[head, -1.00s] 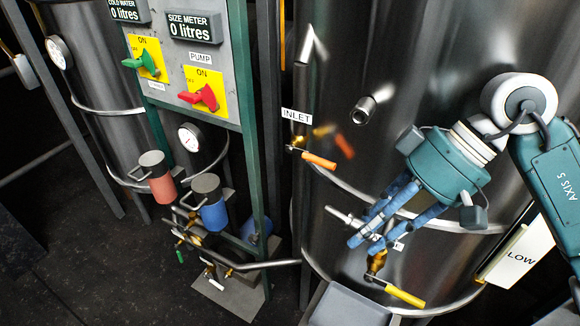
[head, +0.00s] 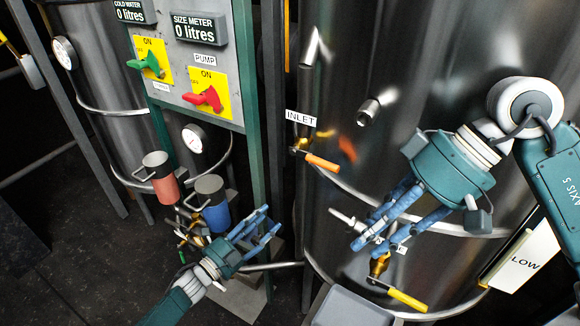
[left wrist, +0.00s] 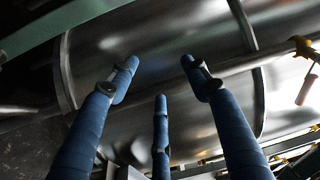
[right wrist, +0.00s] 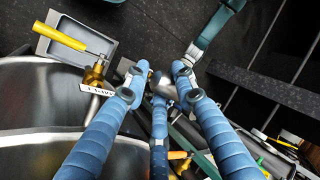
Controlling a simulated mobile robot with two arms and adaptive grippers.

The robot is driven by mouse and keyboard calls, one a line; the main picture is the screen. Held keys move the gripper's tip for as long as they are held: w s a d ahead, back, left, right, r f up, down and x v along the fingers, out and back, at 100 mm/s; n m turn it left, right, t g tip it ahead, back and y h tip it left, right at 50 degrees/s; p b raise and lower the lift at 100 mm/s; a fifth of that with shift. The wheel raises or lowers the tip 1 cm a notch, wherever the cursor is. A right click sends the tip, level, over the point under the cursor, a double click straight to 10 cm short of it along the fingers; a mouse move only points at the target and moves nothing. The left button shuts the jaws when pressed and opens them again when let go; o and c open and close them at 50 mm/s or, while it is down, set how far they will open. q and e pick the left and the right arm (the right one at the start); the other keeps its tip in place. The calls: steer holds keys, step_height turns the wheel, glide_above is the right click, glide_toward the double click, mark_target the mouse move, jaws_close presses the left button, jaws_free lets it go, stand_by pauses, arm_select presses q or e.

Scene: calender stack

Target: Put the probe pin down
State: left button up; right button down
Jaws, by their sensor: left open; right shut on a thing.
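My right gripper (head: 372,238) is in front of the big steel tank, above the yellow-handled valve (head: 405,297). It is shut on the probe pin (head: 343,217), a thin pale metal rod that sticks out to the left of the fingers. In the right wrist view a silvery part of the pin (right wrist: 161,84) shows between the fingertips; the rest is hidden. My left gripper (head: 268,228) is open and empty, left of the tank near the blue mug. In the left wrist view its three spread blue fingers (left wrist: 160,80) hold nothing.
A grey tray (head: 350,307) lies below the right gripper at the tank's foot. The orange-handled inlet valve (head: 322,162) juts from the tank. A red mug (head: 162,182) and a blue mug (head: 214,212) stand at the left near pipes. A green post (head: 252,110) rises behind the left gripper.

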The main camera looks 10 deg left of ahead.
arm_select(q)
steer(key=d+r+m+g+h, duration=0.1)
steer(key=d+r+m+h, duration=0.1)
steer(key=r+m+h, duration=0.45)
steer(key=d+r+m+g+h, duration=0.1)
steer(key=d+r+m, duration=0.2)
steer(key=r, duration=0.6)
steer(key=s+d+r+m+g+h, duration=0.25)
steer(key=s+r+m+g, duration=0.25)
steer(key=r+m+g, duration=0.3)
steer(key=s+d+r+m+g+h, duration=0.2)
steer(key=s+d+r+m+g, duration=0.3)
steer(key=r+m, duration=0.45)
steer(key=m+g+y, duration=0.3)
steer(key=m+y, duration=0.8)
steer(key=m, duration=0.3)
glide_toward(343, 217)
steer(key=r, duration=0.1)
steer(key=shift+t, duration=0.3)
steer(key=x, duration=1.1)
steer(key=shift+s+a+f, duration=0.2)
steer(key=shift+a+f, duration=0.05)
steer(key=shift+f, duration=0.05)
